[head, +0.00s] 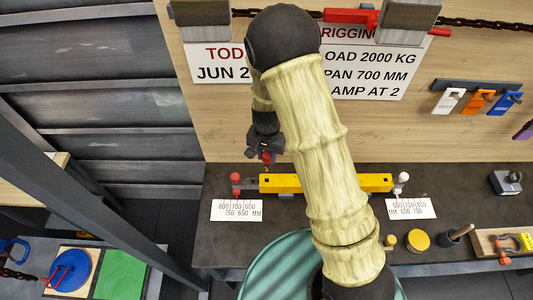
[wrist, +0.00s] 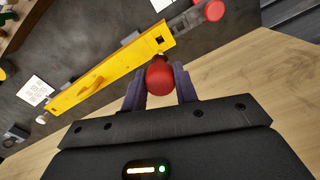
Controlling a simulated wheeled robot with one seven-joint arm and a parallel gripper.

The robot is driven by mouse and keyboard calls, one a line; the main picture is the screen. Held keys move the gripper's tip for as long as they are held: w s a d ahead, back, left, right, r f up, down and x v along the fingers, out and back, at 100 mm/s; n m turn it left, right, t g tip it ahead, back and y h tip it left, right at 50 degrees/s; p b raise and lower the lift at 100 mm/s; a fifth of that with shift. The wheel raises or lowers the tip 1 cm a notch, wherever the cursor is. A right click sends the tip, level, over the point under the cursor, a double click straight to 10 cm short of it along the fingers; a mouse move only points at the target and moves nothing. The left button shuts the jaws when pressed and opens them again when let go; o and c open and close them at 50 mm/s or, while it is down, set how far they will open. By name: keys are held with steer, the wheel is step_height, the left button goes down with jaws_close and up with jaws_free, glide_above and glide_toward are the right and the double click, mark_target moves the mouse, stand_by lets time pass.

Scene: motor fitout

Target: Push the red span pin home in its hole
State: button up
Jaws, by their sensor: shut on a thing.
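My gripper (head: 265,152) is shut on the red span pin (head: 267,157), above the left end of the yellow beam (head: 330,183). In the wrist view, the pin's round red head (wrist: 159,76) sits between the two dark fingers of my gripper (wrist: 160,88).
A grey bar with a red end (wrist: 213,11) extends from the beam; a white knob (head: 402,178) is at its other end. Span labels (head: 237,210) lie in front. My arm hides part of the bench.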

mark_target(267, 170)
steer(key=shift+f+b, duration=1.9)
steer(key=shift+f, duration=0.85)
steer(key=shift+w, duration=0.1)
steer(key=shift+s, duration=0.2)
steer(key=shift+w+d+f, duration=0.1)
steer(key=shift+w, duration=0.05)
steer(key=shift+f, duration=0.1)
steer(key=shift+f+b, duration=1.8)
steer(key=shift+f, duration=0.65)
steer(key=o, duration=1)
steer(key=shift+o, duration=0.2)
steer(key=shift+r, duration=0.1)
